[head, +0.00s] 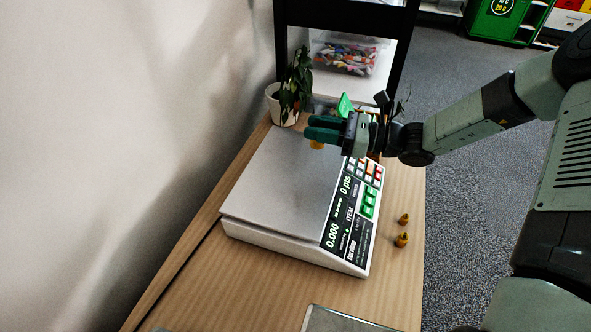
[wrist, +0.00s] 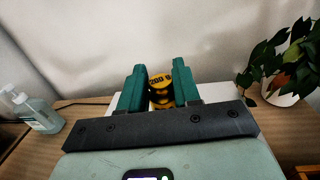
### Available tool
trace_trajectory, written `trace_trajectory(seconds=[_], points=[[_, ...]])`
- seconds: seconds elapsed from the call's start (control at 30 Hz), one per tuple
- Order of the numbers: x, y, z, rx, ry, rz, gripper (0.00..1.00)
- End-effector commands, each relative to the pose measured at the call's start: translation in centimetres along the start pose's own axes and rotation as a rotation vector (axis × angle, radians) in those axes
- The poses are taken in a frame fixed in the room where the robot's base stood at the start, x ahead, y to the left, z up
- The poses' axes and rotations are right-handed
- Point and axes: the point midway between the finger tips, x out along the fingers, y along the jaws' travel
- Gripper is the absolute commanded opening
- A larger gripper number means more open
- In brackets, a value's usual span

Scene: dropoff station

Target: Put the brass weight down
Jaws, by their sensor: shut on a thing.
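The brass weight (wrist: 160,81) is held between the two green fingers of my gripper (wrist: 159,88); its top is marked "200" in the wrist view. In the head view my gripper (head: 313,130) is over the far right part of the scale's grey plate, and the lower part of the weight (head: 316,145) shows below the fingers. The scale (head: 275,190) stands on the wooden table, its display reading 0.000. The gap between weight and plate is hard to judge.
Two smaller brass weights (head: 402,240) stand on the wooden table (head: 215,290) right of the scale. A potted plant (head: 284,105) stands behind the scale, close to my gripper. A wall is on the left. Bottles (wrist: 40,115) show in the wrist view. The plate's near part is clear.

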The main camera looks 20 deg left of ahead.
Motion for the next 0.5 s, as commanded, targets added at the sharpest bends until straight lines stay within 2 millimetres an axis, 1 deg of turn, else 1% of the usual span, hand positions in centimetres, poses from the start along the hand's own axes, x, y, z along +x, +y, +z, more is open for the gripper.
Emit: trace_trajectory(seconds=[0.1,0.2,0.3,0.5], points=[[0.4,0.2,-1.7,0.005,-0.001,0.007,0.0],[0.4,0.2,-3.7,0.005,-0.001,0.006,0.0],[0.4,0.2,-5.1,0.002,-0.001,0.006,0.0],[0.3,0.2,-6.7,0.001,0.0,0.006,0.0]])
